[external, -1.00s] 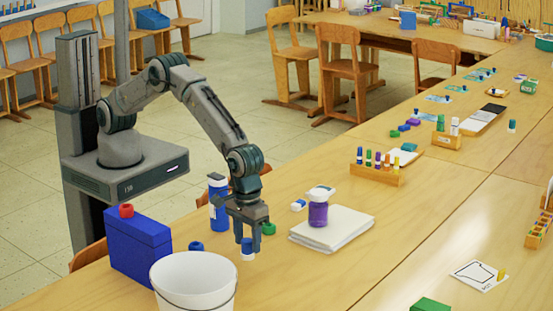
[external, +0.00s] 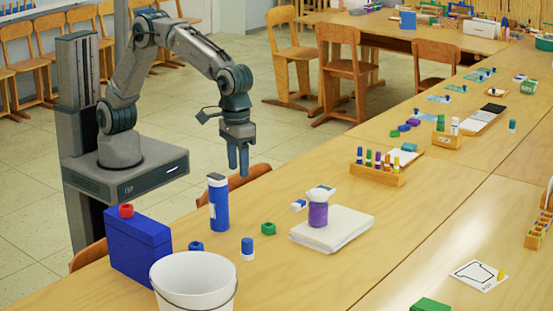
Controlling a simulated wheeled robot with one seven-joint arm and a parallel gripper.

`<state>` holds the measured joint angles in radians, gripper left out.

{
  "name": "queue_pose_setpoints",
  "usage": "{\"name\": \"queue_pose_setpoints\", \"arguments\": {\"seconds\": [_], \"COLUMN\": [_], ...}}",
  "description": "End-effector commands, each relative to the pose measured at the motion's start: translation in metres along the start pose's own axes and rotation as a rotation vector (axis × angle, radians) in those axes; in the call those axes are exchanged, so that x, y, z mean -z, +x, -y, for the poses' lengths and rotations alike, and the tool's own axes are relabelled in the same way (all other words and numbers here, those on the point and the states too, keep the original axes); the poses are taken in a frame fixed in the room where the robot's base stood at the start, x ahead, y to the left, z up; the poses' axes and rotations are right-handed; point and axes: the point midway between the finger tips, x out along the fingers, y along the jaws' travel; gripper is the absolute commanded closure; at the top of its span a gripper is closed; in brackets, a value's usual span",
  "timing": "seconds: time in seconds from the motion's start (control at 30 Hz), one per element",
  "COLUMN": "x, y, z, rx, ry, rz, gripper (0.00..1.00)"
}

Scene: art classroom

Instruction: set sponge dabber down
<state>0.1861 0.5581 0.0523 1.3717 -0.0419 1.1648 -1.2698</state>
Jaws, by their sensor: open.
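A small sponge dabber (external: 247,249) with a blue top and white lower part stands upright on the wooden table (external: 310,270), between the white bucket and the green cap. My gripper (external: 238,165) is raised well above the table's far edge, fingers pointing down, apart from the dabber. It is open with nothing between its fingers.
Near the dabber are a white bucket (external: 195,270), a blue box (external: 138,250) with a red cap, a blue cap (external: 196,246), a blue bottle (external: 219,205) and a green cap (external: 268,228). A purple jar (external: 318,214) stands on a paper stack (external: 340,232).

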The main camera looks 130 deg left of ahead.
Motion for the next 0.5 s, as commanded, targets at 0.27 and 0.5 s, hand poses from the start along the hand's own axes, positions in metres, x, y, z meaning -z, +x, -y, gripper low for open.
{"name": "queue_pose_setpoints", "arguments": {"seconds": [0.27, 0.5], "x": [-0.002, -0.016], "y": [-0.056, -0.075], "z": [0.098, 0.189], "rx": [-0.057, -0.089], "ry": [0.331, 0.627], "rz": [-0.024, -0.068], "gripper": [0.52, 0.52]}}
